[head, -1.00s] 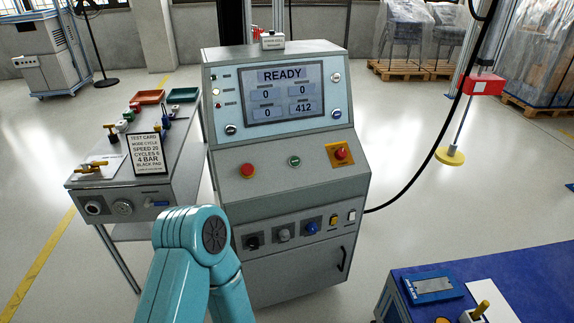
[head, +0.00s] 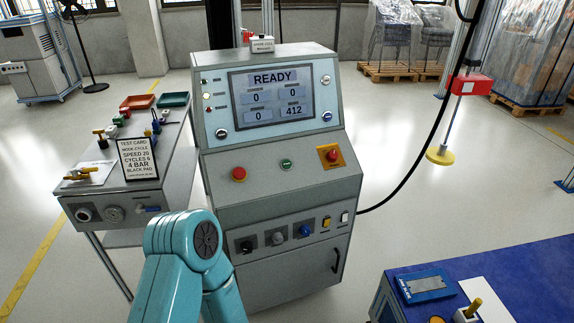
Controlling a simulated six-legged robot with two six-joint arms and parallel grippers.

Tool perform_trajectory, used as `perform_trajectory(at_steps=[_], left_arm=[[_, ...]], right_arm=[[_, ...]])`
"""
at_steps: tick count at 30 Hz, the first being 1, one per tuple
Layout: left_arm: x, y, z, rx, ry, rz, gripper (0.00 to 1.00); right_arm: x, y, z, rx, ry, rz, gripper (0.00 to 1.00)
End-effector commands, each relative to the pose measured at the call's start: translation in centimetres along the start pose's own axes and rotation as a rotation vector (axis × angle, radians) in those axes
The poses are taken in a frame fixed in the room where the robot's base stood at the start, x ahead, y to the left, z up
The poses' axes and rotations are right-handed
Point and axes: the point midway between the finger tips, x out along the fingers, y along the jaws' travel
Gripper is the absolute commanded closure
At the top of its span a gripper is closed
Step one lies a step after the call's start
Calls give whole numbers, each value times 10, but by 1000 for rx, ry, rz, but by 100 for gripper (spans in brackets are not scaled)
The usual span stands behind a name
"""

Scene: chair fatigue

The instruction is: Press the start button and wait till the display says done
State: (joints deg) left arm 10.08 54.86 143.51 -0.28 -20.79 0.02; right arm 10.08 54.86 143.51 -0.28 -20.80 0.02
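The control cabinet (head: 275,220) stands upright in the middle of the head view. Its display (head: 271,96) reads READY, with 0, 0, 0 and 412 in the boxes below. A small green button (head: 286,164), likely the start button, sits in the middle of the sloped panel. A red button (head: 239,174) is to its left, and a red button on a yellow plate (head: 331,156) is to its right. My teal arm shows at the bottom, left of centre, in front of the cabinet's lower left. Neither gripper shows.
A grey side table (head: 160,190) left of the cabinet holds a test card (head: 139,160), trays and small fittings. A blue-topped bench (head: 520,262) is at the lower right. A black cable hangs right of the cabinet. The floor between cabinet and bench is clear.

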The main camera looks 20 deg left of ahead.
Motion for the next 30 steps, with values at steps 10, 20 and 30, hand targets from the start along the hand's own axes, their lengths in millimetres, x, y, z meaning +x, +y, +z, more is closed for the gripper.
perform_trajectory(at_steps=[10, 20, 30], left_arm=[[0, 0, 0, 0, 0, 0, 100], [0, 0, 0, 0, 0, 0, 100], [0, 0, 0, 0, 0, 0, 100]], right_arm=[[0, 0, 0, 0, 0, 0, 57], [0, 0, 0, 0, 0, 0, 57], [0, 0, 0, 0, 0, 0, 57]])
